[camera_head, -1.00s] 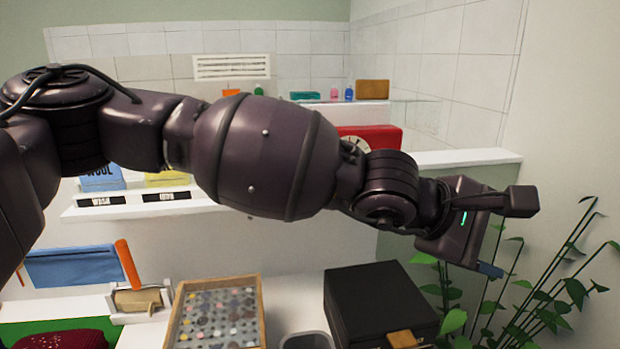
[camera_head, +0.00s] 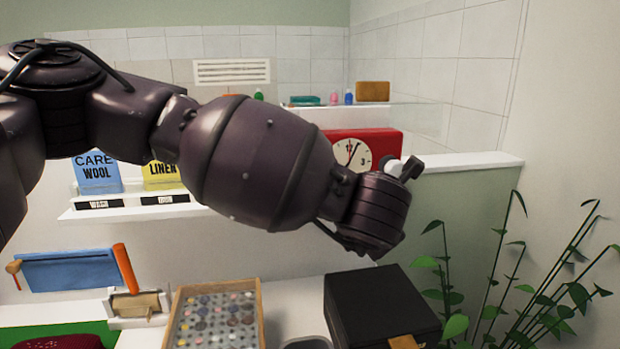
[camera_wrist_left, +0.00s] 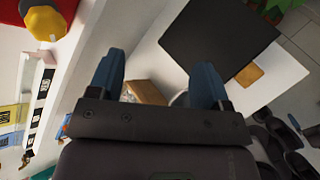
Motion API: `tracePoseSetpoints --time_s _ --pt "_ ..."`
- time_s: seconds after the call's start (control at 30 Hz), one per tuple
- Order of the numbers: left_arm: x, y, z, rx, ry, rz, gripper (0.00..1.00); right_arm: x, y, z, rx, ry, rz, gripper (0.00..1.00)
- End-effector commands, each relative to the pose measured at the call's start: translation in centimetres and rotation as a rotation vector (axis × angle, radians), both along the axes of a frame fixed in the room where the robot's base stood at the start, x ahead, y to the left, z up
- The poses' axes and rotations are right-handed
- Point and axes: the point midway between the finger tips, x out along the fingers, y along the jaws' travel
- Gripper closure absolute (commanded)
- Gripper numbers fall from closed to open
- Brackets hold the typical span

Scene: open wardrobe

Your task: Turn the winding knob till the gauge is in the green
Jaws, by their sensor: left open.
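My right gripper is out of view.
A black box (camera_head: 380,302) and a wooden tray of buttons (camera_head: 261,310) stand on the counter. Blue (camera_head: 97,174) and yellow (camera_head: 162,176) cartons stand on a white shelf. A plant (camera_head: 540,285) fills the right side. The white ledge (camera_head: 470,160) runs across behind.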

Motion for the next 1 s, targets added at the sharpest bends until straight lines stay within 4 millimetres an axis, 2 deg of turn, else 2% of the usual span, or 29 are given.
tracePoseSetpoints --time_s 0.3,0.5,0.7,0.83,1.0 --pt "1.4 3.7 2.3 -0.282 -0.171 0.443 0.29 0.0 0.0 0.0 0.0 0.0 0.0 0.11" --pt "1.6 5.4 3.3 -0.477 -0.26 0.65 0.29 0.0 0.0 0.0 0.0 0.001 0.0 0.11" --pt "1.6 5.8 3.5 -0.597 -0.279 0.733 0.29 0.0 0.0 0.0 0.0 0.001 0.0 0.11" --pt "1.9 5.8 3.5 -0.618 -0.279 0.744 0.29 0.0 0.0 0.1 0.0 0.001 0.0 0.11" --pt "3.6 6.3 3.6 -0.619 -0.281 0.745 0.29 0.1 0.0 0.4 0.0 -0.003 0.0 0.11"
